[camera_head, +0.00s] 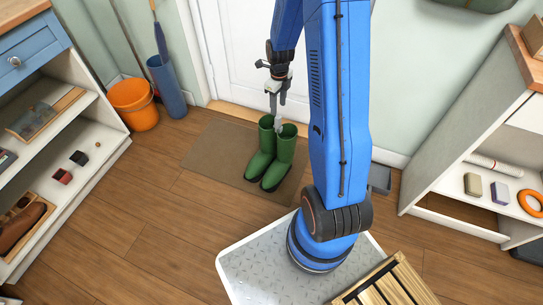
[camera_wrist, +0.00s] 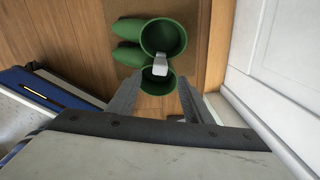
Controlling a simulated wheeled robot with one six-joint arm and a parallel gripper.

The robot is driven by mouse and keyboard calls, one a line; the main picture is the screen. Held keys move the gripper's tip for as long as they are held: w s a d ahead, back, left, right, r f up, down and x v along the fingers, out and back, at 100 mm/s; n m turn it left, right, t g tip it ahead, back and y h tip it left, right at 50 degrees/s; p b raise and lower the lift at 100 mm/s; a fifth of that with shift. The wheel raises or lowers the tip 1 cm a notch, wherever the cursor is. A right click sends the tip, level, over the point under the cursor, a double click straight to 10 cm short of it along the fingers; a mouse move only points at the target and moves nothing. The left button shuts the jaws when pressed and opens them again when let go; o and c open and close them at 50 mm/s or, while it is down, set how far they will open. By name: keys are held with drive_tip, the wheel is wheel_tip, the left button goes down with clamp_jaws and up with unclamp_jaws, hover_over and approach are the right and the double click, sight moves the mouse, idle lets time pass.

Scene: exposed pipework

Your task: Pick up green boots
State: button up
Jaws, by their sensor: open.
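The green boots (camera_head: 270,158) stand upright as a pair on a brown mat (camera_head: 215,158) in front of the white door. In the wrist view the boots (camera_wrist: 128,38) show from above, with their round openings facing the camera. A pale tab shows between the two openings. My gripper (camera_head: 277,112) is above the boot tops in the head view. Its two fingers (camera_wrist: 157,100) are apart in the wrist view, at the lower side of the nearer boot opening. Nothing is seen held between them. The exact height gap between fingertips and boot rims cannot be told.
The white door (camera_head: 240,60) is close behind the boots. An orange bucket (camera_head: 134,103) and a blue umbrella stand (camera_head: 166,85) stand at left. Shelves flank both sides. A wooden crate (camera_head: 390,285) is at lower right. Wood floor left of the mat is clear.

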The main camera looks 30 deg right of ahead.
sight(278, 126)
wheel_tip(278, 126, down, 14)
drive_tip(key=shift+r, duration=0.1)
idle(0.7)
clamp_jaws()
